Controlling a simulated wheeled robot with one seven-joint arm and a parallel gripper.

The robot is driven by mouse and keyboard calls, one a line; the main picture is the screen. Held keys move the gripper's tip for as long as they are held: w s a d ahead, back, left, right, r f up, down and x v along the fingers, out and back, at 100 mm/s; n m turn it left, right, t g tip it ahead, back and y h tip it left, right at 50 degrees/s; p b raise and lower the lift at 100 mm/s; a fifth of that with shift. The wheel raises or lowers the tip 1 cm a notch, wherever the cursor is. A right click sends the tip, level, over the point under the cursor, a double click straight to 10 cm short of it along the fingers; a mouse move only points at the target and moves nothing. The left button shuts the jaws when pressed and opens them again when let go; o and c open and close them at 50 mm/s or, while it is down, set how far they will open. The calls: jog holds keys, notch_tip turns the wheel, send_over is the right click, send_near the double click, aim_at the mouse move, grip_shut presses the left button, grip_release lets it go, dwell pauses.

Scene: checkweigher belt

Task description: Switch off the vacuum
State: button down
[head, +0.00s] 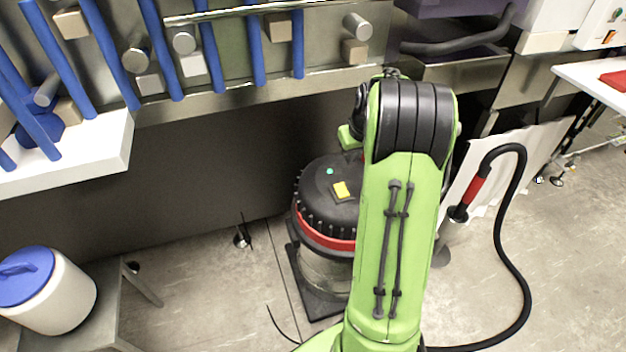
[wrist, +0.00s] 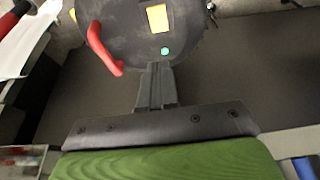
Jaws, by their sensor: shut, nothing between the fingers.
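The vacuum (head: 328,215) stands on the floor below the belt frame, with a black lid, a red band and a clear lower drum. My green arm hides its right side. On the lid are a yellow switch (head: 341,190) and a small green light (head: 330,171). The wrist view shows the lid (wrist: 125,35) with the yellow switch (wrist: 157,18), the green light (wrist: 165,51) and a red handle (wrist: 103,48). My gripper (wrist: 156,66) is shut and empty, its tips showing just below the green light in that picture. Whether it touches the lid I cannot tell.
A black hose with a red grip (head: 476,188) curves over the floor at the right. A white tub with a blue lid (head: 45,290) stands on a low stool at the left. The belt frame with blue bars (head: 208,45) runs above the vacuum.

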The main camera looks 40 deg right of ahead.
aim_at(341, 185)
jog(key=shift+d+f, duration=0.1)
jog(key=b+x, duration=0.1)
jog(key=x, duration=0.3)
jog(key=b+x, duration=0.2)
jog(key=x, duration=0.3)
jog(key=b+x, duration=0.1)
jog(key=x, duration=0.3)
jog(key=shift+s+f, duration=0.2)
jog(key=shift+f, duration=0.4)
